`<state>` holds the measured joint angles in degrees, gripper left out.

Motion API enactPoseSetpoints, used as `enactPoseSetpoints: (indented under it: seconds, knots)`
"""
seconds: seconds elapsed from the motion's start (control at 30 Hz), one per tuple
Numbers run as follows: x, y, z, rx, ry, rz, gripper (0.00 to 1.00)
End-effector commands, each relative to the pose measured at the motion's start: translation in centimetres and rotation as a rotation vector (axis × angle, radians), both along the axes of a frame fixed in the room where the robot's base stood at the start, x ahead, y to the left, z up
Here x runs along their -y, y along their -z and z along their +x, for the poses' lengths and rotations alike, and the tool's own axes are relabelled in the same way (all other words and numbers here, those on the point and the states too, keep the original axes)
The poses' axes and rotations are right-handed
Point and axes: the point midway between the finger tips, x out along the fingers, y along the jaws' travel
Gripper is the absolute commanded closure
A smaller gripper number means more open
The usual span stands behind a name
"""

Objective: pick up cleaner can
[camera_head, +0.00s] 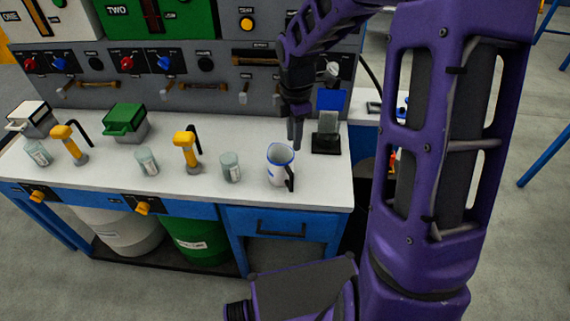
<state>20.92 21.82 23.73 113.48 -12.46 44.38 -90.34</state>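No object carries a label I can read as cleaner can. A white jug (280,169) with a blue rim and black handle stands upright near the worktop's right front. Small clear jars (231,167) (147,162) (38,152) with pale contents stand to its left. My gripper (296,136) points down from my purple arm, just above and behind the jug's rim in the picture. Its fingers are small and dark, so I cannot tell whether they are apart. I see nothing held in it. Whether it touches the jug is unclear.
Yellow-handled taps (187,152) (69,145) rise from the white worktop (208,187). A black stand with a grey block (327,135) is right of my gripper. A control panel (200,60) rises behind. A green drum (203,245) and a white drum (130,235) stand below.

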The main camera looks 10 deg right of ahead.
Motion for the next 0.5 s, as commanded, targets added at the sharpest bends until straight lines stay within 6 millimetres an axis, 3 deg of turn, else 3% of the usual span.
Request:
enactPoseSetpoints:
  seconds: [0.17,0.5]
  knots:
    - [-0.1,1.3,-1.5,-0.053,-0.034,0.000,0.70]
    - [-0.2,8.4,-1.5,-0.054,-0.034,0.001,0.70]
